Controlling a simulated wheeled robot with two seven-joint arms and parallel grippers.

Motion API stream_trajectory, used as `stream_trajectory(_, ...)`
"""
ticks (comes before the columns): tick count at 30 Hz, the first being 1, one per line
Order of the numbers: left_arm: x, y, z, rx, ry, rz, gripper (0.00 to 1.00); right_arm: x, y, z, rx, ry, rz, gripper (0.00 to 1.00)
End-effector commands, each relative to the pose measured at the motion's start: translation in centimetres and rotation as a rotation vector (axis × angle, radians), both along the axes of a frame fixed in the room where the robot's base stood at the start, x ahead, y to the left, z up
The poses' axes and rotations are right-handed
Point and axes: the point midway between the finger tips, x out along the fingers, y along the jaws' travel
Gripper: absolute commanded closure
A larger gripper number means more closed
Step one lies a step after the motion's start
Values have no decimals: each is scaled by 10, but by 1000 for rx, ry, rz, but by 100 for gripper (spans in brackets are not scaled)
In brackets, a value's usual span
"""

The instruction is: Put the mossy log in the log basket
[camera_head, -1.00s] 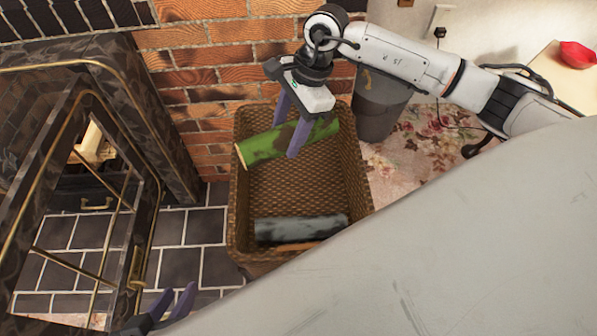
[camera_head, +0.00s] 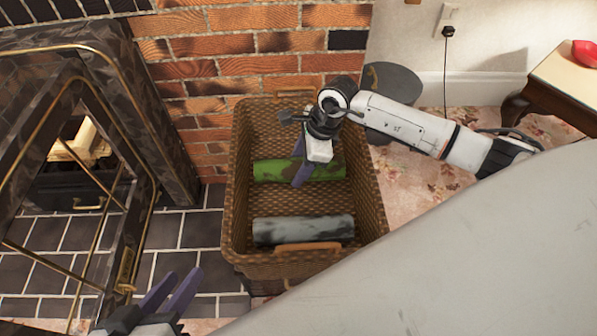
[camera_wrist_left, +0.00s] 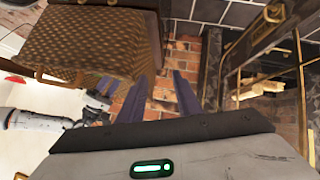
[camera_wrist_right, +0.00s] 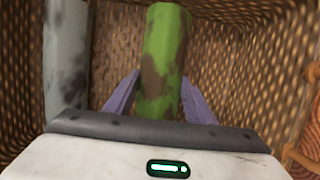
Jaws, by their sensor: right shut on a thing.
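The mossy log (camera_head: 265,170) is green with brown patches and lies inside the wicker log basket (camera_head: 238,220), along its far part. It also shows in the right wrist view (camera_wrist_right: 165,40). My right gripper (camera_head: 300,182) reaches down into the basket and is shut on the mossy log, with one finger on each side of it. My left gripper (camera_head: 178,290) is open and empty at the bottom left of the head view, apart from the basket. The basket also shows in the left wrist view (camera_wrist_left: 90,40).
A grey log (camera_head: 305,230) lies in the near part of the basket. The fireplace's open glass door (camera_head: 130,190) stands to the left. A grey bin (camera_head: 392,85) is behind the basket. A side table (camera_head: 565,80) is at the far right.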

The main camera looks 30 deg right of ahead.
Motion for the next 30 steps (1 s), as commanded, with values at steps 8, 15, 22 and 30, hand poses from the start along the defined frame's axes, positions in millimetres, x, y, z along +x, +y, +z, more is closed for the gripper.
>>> stream_trajectory(8, 1, -4, 10, -35, -28, 0, 69, 2, 0, -17, 1, -5, 0, 96)
stream_trajectory(15, 1, -5, 8, -37, -26, -1, 69, 0, 0, -20, 0, -1, 0, 45)
stream_trajectory(22, 1, -5, 8, -37, -26, -1, 69, 0, 0, -20, 0, -1, 0, 32)
stream_trajectory(30, 1, -4, 12, -28, -25, -1, 69, -1, -2, -9, -1, -2, 0, 32)
